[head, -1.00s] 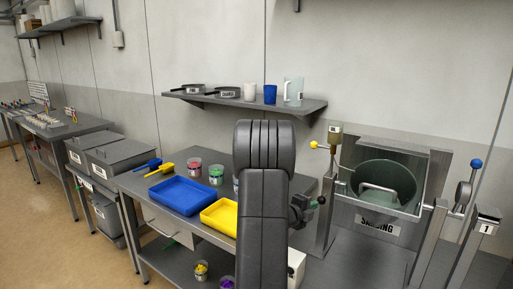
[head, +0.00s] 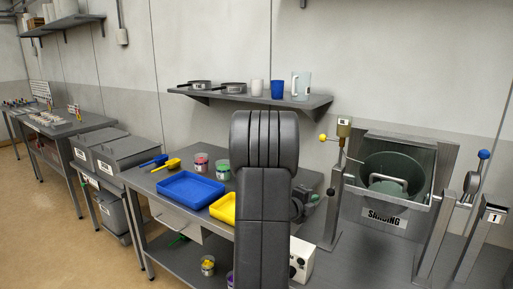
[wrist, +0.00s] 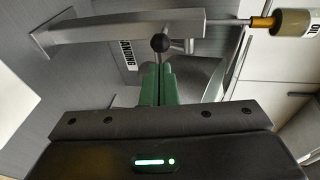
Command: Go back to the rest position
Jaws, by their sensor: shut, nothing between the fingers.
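My gripper (wrist: 158,85) shows in the wrist view as two green fingers pressed together, with nothing between them. A black ball knob (wrist: 159,43) is just beyond the fingertips in that picture; I cannot tell whether they touch it. In the head view my dark arm stands upright in the middle and covers part of the bench. My gripper (head: 314,198) shows only partly there, right of the arm and left of the machine's post.
The machine with a green drum (head: 392,178) stands close on the right, with a metal post (head: 333,215) and levers. A bench with a blue tray (head: 190,188) and a yellow tray (head: 223,208) is left. A wall shelf (head: 250,97) holds pans and cups. Floor (head: 60,220) is clear at left.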

